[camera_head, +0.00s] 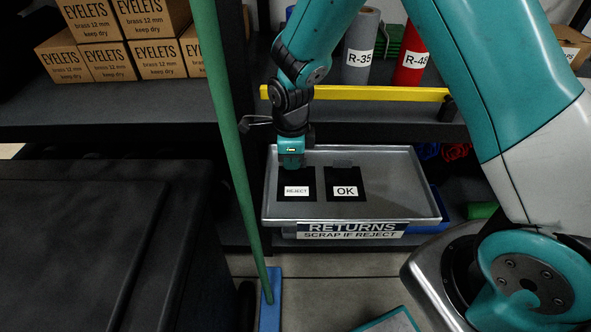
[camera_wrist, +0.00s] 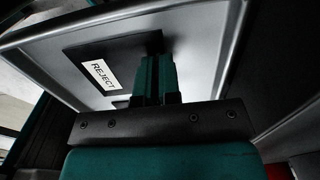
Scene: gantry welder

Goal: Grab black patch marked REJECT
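The black patch with a white REJECT label (camera_head: 296,182) lies in the left part of a grey metal tray (camera_head: 400,208). A second black patch, labelled OK (camera_head: 345,177), lies to its right with a small grey tab at its far edge. My gripper (camera_head: 291,166) points down at the far edge of the REJECT patch. In the wrist view the fingers (camera_wrist: 155,66) are close together at the edge of the REJECT patch (camera_wrist: 85,50), and look shut on it. The pinched part is hidden between the fingers. The patch appears to rest in the tray.
The tray's front sign reads RETURNS, SCRAP IF REJECT (camera_head: 350,230). A yellow bar (camera_head: 375,93) runs behind my arm along the shelf edge. A green pole (camera_head: 228,120) stands left of the tray. Eyelets boxes (camera_head: 150,40) and rolls (camera_head: 362,45) sit on the shelf.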

